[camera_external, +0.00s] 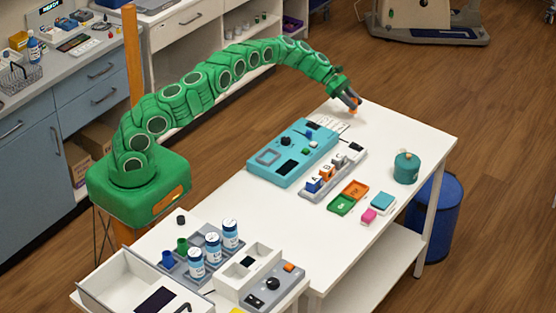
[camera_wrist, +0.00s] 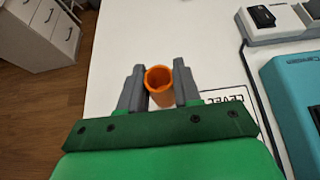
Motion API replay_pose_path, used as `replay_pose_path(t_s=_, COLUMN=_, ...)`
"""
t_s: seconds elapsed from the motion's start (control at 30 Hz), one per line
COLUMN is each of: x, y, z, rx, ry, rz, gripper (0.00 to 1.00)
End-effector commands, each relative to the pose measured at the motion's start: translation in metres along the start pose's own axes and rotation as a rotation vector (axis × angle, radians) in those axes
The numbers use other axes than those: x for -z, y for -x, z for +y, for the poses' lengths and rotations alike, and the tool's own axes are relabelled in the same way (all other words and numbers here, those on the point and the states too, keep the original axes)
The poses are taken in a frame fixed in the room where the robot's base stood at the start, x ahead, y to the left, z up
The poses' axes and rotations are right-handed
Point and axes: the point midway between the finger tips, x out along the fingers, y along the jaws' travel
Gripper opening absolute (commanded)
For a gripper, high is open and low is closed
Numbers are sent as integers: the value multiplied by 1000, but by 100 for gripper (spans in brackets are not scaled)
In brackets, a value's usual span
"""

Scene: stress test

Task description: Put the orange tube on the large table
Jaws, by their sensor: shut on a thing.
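The orange tube (camera_wrist: 159,83) shows between the two grey fingers of my gripper (camera_wrist: 158,91) in the wrist view, its open round end facing the camera. My gripper is shut on it. In the external view my gripper (camera_external: 352,98) is at the far end of the white large table (camera_external: 420,150), and a little of the orange tube (camera_external: 355,103) shows at the fingertips. I cannot tell whether the tube touches the tabletop. In the wrist view the white tabletop (camera_wrist: 205,45) lies below and around the gripper.
A teal panel (camera_external: 293,152) and a printed sheet (camera_external: 328,123) lie near my gripper. A rack with lettered blocks (camera_external: 333,177), green and orange trays (camera_external: 342,204) and a teal canister (camera_external: 406,167) stand nearer. Bare tabletop lies right of the gripper.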

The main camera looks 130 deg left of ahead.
Motion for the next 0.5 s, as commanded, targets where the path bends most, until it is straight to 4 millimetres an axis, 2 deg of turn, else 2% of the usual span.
replay_pose_path(t_s=0.2, x=6, y=-7, z=5, rx=1, ry=0, rz=0, gripper=0)
replay_pose_path(t_s=0.33, x=26, y=-16, z=4, rx=2, ry=4, rz=1, gripper=0)
replay_pose_path(t_s=0.5, x=33, y=-21, z=4, rx=2, ry=2, rz=0, gripper=0)
